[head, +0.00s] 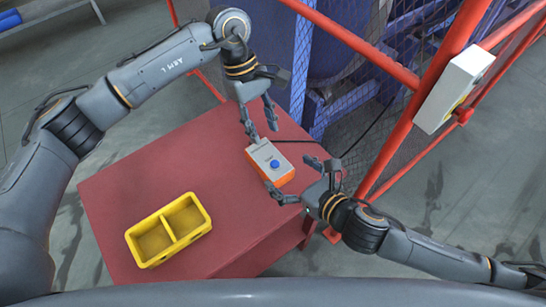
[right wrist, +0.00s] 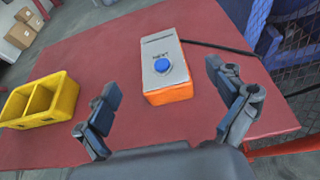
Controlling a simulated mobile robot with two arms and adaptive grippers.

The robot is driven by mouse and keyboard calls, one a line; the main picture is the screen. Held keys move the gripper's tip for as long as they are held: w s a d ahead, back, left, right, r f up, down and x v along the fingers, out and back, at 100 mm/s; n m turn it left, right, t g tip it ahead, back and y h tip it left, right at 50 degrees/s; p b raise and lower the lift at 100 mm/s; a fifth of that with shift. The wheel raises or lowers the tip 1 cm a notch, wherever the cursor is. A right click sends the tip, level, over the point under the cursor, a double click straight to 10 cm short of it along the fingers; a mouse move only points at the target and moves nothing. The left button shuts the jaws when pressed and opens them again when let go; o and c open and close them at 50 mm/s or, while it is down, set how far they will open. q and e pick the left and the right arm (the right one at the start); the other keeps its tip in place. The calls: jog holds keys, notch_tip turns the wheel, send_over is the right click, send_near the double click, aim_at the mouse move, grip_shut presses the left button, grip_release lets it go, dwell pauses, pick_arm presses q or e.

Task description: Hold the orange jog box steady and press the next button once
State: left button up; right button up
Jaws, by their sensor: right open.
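The jog box (head: 270,163) has an orange body and grey top with one round blue button (head: 275,163). It lies on the red table (head: 140,190) near its far right side. In the right wrist view the jog box (right wrist: 168,95) shows its blue button (right wrist: 163,66) under a label reading NEXT. My left gripper (head: 263,131) points down by the box's far end, fingers apart with nothing between them; whether it touches the box is unclear. My right gripper (head: 290,174) is open at the box's near end. Its fingers (right wrist: 163,82) appear on either side of the box, apart from it.
A yellow two-compartment bin (head: 148,251) stands empty on the table at the left. A black cable (head: 370,133) runs from the box toward the red-framed mesh fence (head: 388,70). A pale box (head: 455,85) hangs on a fence post.

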aim_at(267, 156)
jog(key=x, duration=1.1)
jog(key=shift+w+f, duration=0.1)
jog(key=c, duration=1.4)
pick_arm(q)
grip_shut()
pick_arm(e)
jog(key=shift+c, duration=0.4)
